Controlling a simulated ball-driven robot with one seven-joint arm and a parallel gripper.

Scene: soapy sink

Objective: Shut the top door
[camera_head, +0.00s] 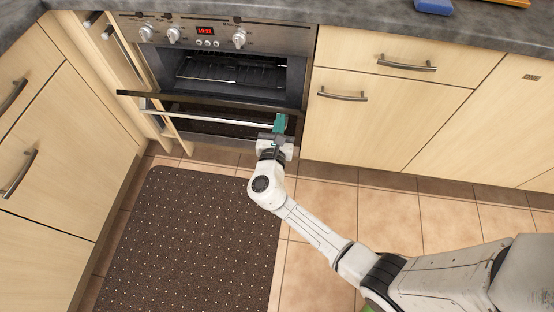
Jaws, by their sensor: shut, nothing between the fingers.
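The oven (268,37) is built into the cabinets at the upper left, and its cavity with a wire rack (235,70) is visible. Its dark door (205,99) is partly open, with the top edge tilted out from the oven front. A long pale handle (205,118) runs along the door's outer side. My gripper (280,123), with teal fingers, is at the right end of the handle, in front of the door. It is shut and empty. I cannot tell whether it touches the door or handle. The door's lower part is partly hidden by my gripper.
A dark dotted mat (190,245) lies on the tiled floor before the oven. A narrow pull-out cabinet (128,75) left of the oven appears ajar. Wooden drawers and cupboards (385,115) stand to the right. A blue sponge (433,6) is on the countertop.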

